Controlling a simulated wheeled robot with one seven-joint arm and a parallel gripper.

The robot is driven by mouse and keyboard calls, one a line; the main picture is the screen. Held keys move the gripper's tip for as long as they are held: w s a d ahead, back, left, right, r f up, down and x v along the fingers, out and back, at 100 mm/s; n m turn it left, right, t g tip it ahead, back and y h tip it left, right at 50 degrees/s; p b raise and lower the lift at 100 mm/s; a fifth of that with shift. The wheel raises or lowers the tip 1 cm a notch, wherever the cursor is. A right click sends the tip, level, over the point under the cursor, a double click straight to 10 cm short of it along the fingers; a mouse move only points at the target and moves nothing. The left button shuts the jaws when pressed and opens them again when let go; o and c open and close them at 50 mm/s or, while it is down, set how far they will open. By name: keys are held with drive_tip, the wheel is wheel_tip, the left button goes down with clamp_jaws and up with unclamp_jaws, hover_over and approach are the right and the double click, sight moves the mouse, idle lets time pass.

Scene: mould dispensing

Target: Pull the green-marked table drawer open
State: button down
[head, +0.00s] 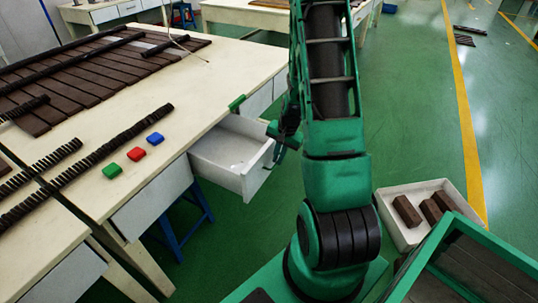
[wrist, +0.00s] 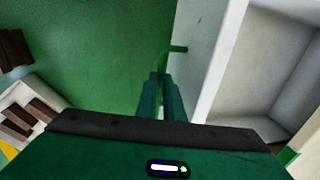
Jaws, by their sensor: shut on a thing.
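The white table drawer (head: 248,176) stands pulled out from the table's right side, below a green marker (head: 237,102) on the table edge. Its inside looks empty. In the wrist view the open drawer (wrist: 207,62) fills the right side, and its green handle (wrist: 179,49) sticks out from the front panel. My gripper (head: 284,134) is at the drawer front, shut on the handle. In the wrist view its fingers (wrist: 162,84) meet at the handle; the exact contact is partly hidden.
Green, red (head: 136,154) and blue blocks lie on the table (head: 190,100) with dark slatted pieces. Shut drawers (head: 152,200) flank the open one. A white bin (head: 399,235) of brown bars stands at right.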

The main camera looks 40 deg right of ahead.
drive_tip(key=shift+s, duration=0.3)
drive_tip(key=c, duration=1.9)
unclamp_jaws()
wheel_tip(320, 180, up, 10)
drive_tip(key=s, duration=0.1)
drive_tip(key=shift+s+d+r, duration=0.25)
drive_tip(key=shift+s+d, duration=0.1)
drive_tip(key=shift+s, duration=0.05)
